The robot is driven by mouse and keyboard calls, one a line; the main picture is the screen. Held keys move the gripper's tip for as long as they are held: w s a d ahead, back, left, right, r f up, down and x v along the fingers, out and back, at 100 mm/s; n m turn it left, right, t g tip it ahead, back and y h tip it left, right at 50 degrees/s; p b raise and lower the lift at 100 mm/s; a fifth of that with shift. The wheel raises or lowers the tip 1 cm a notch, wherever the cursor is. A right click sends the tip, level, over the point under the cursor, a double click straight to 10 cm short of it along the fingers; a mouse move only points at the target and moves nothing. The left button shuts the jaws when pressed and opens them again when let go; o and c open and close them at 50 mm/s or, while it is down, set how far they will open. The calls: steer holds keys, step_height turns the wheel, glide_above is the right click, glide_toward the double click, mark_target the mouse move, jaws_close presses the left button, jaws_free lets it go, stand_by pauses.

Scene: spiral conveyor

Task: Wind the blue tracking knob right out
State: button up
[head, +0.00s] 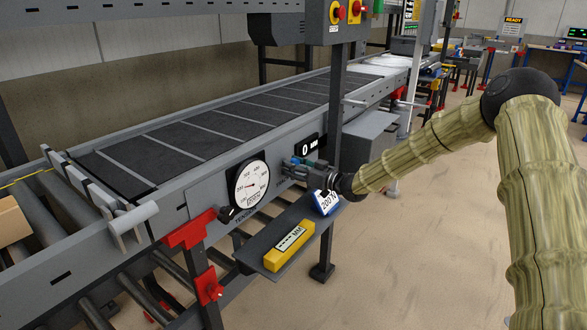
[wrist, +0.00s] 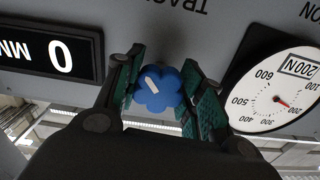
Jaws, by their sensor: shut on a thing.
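The blue tracking knob (wrist: 158,88) is a lobed knob with a white mark, on the grey side panel of the conveyor. In the wrist view my gripper (wrist: 160,85) has its green-padded fingers on both sides of the knob, shut on it. In the head view my gripper (head: 297,168) reaches the panel from the right, and only a little blue of the knob shows beside the fingers. A black display (wrist: 55,47) next to the knob reads 0 MM. It also shows in the head view (head: 307,148).
A round tension gauge (head: 249,185) sits left of the knob. A red clamp bracket (head: 190,230) stands at the lower left. Open floor lies to the right.

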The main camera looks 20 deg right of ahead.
steer(key=n, duration=0.3)
steer(key=shift+n+b, duration=0.4)
steer(key=n+b, duration=0.1)
steer(key=n, duration=0.2)
steer(key=shift+w+d+f+n, duration=0.1)
steer(key=shift+n, duration=0.2)
steer(key=n+b, duration=0.1)
steer(key=n, duration=0.2)
steer(key=shift+n+b, duration=0.3)
steer(key=shift+b, duration=0.1)
steer(key=n+b, duration=0.2)
steer(key=n, duration=0.1)
steer(key=shift+d+n, duration=0.1)
steer(key=shift+n, duration=0.2)
steer(key=n+b, duration=0.2)
steer(key=n, duration=0.1)
steer(key=shift+n+b, duration=0.3)
steer(key=n+b, duration=0.3)
steer(key=shift+n, duration=0.4)
steer(key=n+b, duration=0.3)
steer(key=n, duration=0.1)
steer(key=shift+r+b, duration=0.25)
steer(key=shift+b, duration=0.1)
steer(key=shift+r+n+b, duration=0.2)
steer(key=shift+n+b, duration=0.75)
steer(key=shift+n, duration=0.05)
